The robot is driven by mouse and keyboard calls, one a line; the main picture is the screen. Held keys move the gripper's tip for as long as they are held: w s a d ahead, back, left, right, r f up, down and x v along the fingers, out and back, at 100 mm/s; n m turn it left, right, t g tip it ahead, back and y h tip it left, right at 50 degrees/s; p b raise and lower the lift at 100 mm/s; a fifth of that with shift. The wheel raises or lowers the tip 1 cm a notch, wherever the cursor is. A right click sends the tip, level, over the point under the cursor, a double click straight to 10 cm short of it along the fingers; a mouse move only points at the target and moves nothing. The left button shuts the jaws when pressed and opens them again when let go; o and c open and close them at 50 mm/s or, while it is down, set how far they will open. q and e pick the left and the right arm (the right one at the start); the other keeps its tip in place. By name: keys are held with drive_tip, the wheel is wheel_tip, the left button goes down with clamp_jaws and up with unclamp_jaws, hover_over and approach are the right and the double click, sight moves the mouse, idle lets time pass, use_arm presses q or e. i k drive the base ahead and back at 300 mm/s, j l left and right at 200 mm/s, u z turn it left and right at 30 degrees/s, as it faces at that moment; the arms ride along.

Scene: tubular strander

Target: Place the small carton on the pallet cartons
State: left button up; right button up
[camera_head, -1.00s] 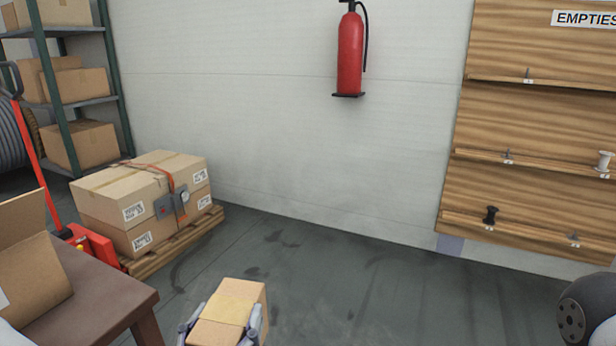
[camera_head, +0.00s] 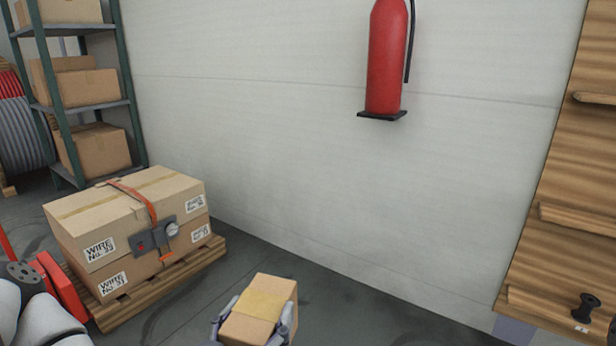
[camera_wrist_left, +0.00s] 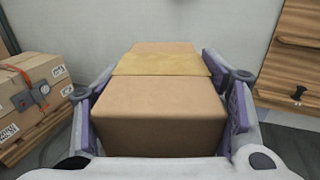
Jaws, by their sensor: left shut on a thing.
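The small carton (camera_head: 258,312) is brown with a yellowish tape band across its top. My left gripper (camera_head: 255,325) is shut on it, one finger on each side, at the bottom middle of the head view. The carton also fills the middle of the left wrist view (camera_wrist_left: 160,105). The pallet cartons (camera_head: 110,225) are stacked boxes labelled WIRE, bound with an orange strap and a grey buckle device. They sit on a wooden pallet (camera_head: 165,290), left of and apart from the held carton. Their edge shows at the left of the wrist view (camera_wrist_left: 30,95). My right gripper is out of view.
Red pallet-truck parts (camera_head: 62,285) stand by the pallet's left side. A shelf rack (camera_head: 62,100) with cartons is behind. A fire extinguisher (camera_head: 386,60) hangs on the wall. A wooden peg board (camera_head: 560,215) is at right. Floor (camera_head: 360,315) near the wall is clear.

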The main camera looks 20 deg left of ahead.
sight(91, 210)
drive_tip(key=i+j+u, duration=0.15)
drive_tip(key=u, duration=0.3)
drive_tip(key=i+u, duration=0.7)
drive_tip(key=u, duration=0.15)
drive_tip(key=i+l+u, duration=0.1)
drive_tip(key=i+u, duration=0.2)
drive_tip(key=u, duration=0.15)
drive_tip(key=i, duration=1.95)
drive_tip(key=i+u, duration=0.65)
drive_tip(key=i, duration=0.2)
